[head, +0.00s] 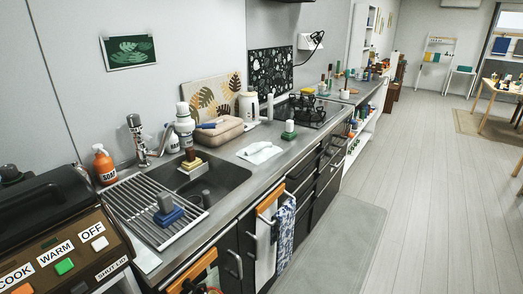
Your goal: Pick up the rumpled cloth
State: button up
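A small white rumpled cloth (260,152) lies on the grey counter, right of the sink and in front of a beige basin. Nothing covers it from this side. A white towel (265,245) and a blue patterned towel (285,232) hang on the cabinet front below. My gripper is not in view.
A green-and-white brush-like item (289,131) stands behind and right of the cloth. The beige basin (215,131), sink (222,180), drying rack (135,207) and soap bottle (104,165) are to its left. A black stove (305,110) is beyond. The floor (430,200) is clear.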

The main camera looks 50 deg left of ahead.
aim_at(256, 154)
jog(key=u, duration=0.25)
jog(key=i, duration=1.7)
jog(key=u, duration=0.95)
jog(key=i, duration=1)
jog(key=u, duration=1.55)
jog(key=i, duration=0.65)
jog(key=u, duration=0.7)
